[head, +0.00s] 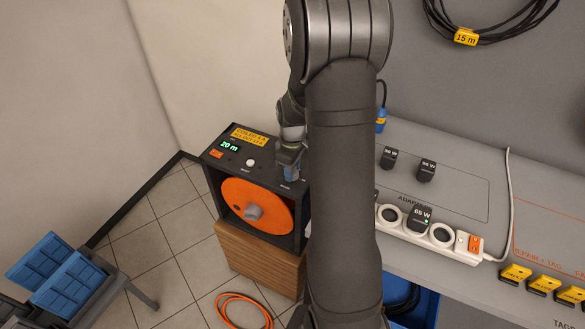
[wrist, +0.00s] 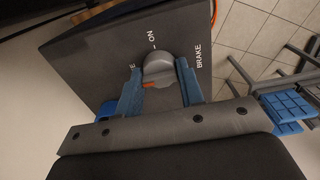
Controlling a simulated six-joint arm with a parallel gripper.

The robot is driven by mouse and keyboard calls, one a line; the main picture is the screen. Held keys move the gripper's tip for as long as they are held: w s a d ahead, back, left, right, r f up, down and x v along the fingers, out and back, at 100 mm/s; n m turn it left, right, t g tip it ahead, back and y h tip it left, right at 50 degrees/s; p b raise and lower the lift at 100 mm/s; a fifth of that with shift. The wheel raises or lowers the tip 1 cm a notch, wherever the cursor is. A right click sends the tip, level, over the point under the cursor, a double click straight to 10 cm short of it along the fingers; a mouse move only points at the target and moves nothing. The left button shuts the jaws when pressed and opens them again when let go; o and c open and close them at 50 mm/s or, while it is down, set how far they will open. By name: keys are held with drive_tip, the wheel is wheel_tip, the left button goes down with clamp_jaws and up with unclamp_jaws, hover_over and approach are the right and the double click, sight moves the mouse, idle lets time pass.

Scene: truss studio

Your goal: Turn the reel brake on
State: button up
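The reel brake knob (wrist: 159,68) is a grey round knob on the dark top panel of the reel box (wrist: 100,62). An orange mark on the knob points left in the wrist view, away from the "ON" label above it. "BRAKE" is printed to its right; another label is partly hidden by a finger. My gripper (wrist: 160,82) has its two blue fingers apart, one on each side of the knob; firm contact is not visible. In the head view my gripper (head: 289,172) is low over the box's right top corner and hides the knob.
The box holds an orange reel (head: 246,203) and stands on a wooden block (head: 250,262). A white power strip (head: 393,226) with adapters lies on the bench (head: 447,143) to the right. An orange cable (head: 243,296) lies on the floor.

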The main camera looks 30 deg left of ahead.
drive_tip(key=shift+m, duration=0.3)
drive_tip(key=m, duration=0.3)
drive_tip(key=shift+m, duration=0.4)
drive_tip(key=m, duration=0.9)
drive_tip(key=shift+m, duration=2.2)
drive_tip(key=o, duration=1)
